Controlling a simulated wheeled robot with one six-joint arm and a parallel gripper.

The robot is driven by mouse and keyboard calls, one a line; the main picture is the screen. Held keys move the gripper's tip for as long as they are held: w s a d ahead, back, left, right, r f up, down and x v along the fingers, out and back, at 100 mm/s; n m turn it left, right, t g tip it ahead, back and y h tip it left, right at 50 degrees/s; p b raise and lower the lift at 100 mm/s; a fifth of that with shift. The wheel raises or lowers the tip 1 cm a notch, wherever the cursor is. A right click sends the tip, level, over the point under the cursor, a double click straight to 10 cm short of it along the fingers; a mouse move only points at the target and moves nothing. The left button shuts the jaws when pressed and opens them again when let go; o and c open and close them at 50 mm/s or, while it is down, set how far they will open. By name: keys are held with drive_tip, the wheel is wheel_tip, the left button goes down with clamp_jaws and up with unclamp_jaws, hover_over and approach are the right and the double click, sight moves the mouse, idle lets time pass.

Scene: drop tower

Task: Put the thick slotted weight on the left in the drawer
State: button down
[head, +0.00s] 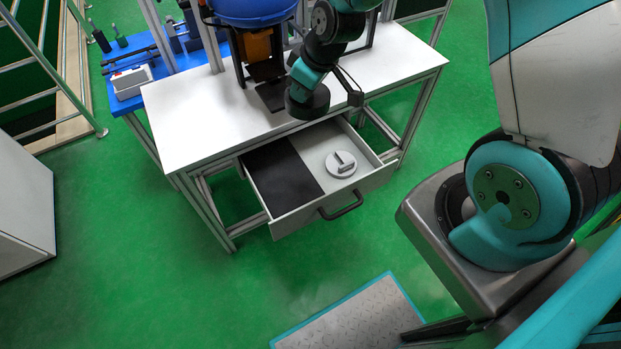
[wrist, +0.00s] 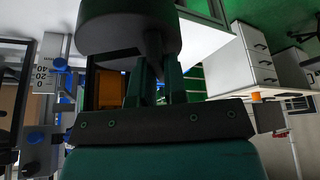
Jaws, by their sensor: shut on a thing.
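A thick dark round weight (head: 308,103) is in my gripper (head: 304,82), over the front edge of the white table and above the open drawer (head: 290,216). In the wrist view my gripper (wrist: 156,72) is shut on the stem of this dark weight (wrist: 125,28). The weight hangs clear of the drawer in the head view. The drawer has a black left half and a light grey right half. A thinner light grey weight with a raised handle (head: 342,164) lies in the right half; the black half is empty.
The white table top (head: 200,120) carries a blue round vessel (head: 250,8) on a dark stand at the back. A blue bench (head: 135,65) with tools and a grey box stands at the left. Green floor is free in front of the drawer (head: 180,290).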

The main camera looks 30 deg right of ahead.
drive_tip(key=a+f+n+g+b, duration=0.1)
drive_tip(key=f+n+b, duration=0.2)
drive_tip(key=f+b, duration=0.5)
drive_tip(key=s+a+f+n+g+y+b, duration=0.1)
drive_tip(key=f+n+b, duration=0.3)
drive_tip(key=f+b, duration=0.4)
drive_tip(key=a+f+n+g+y+b, duration=0.1)
drive_tip(key=f+n+b, duration=0.3)
drive_tip(key=f+b, duration=0.4)
drive_tip(key=shift+s+a+f+g, duration=0.1)
drive_tip(key=shift+a+f, duration=0.2)
drive_tip(key=shift+f, duration=0.9)
drive_tip(key=shift+s+a+f+g, duration=0.1)
drive_tip(key=shift+a+f, duration=0.2)
drive_tip(key=shift+f, duration=0.85)
drive_tip(key=shift+s+a+f+g, duration=0.1)
drive_tip(key=shift+a+f, duration=0.2)
drive_tip(key=shift+f, duration=0.9)
drive_tip(key=shift+f, duration=0.1)
drive_tip(key=c, duration=1.5)
unclamp_jaws()
drive_tip(key=shift+f+b, duration=0.15)
drive_tip(key=shift+b, duration=0.15)
drive_tip(key=o, duration=0.3)
drive_tip(key=shift+o, duration=0.2)
